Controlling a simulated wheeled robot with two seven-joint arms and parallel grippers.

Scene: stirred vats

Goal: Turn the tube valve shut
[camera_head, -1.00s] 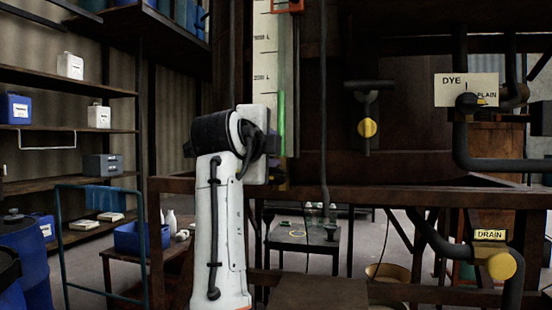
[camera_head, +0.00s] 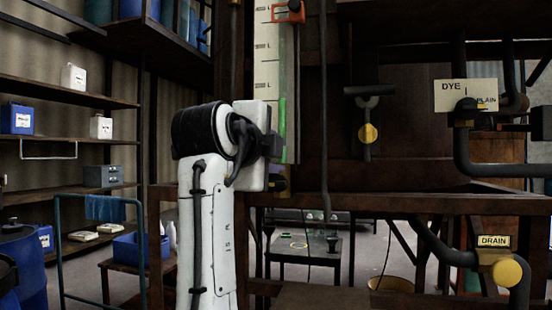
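A tall white level scale (camera_head: 268,70) stands at the tank front, with a sight tube beside it showing green liquid (camera_head: 283,118) in its lower part. My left arm rises in front of the scale's foot. Its dark gripper (camera_head: 272,147) is mostly hidden behind the white wrist, so its fingers cannot be made out. A small dark fitting with a yellowish patch (camera_head: 280,186) shows just below, at the tube's foot. It may be the tube valve, but its handle position cannot be told. Whether the gripper touches it is hidden. My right gripper is not in view.
An orange marker (camera_head: 289,12) sits high on the scale. A yellow-knobbed valve (camera_head: 368,133) is right of it. A DYE / PLAIN sign (camera_head: 466,95) and a DRAIN valve (camera_head: 507,272) are at the right. A rusty frame beam (camera_head: 400,203) crosses in front; shelves stand left.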

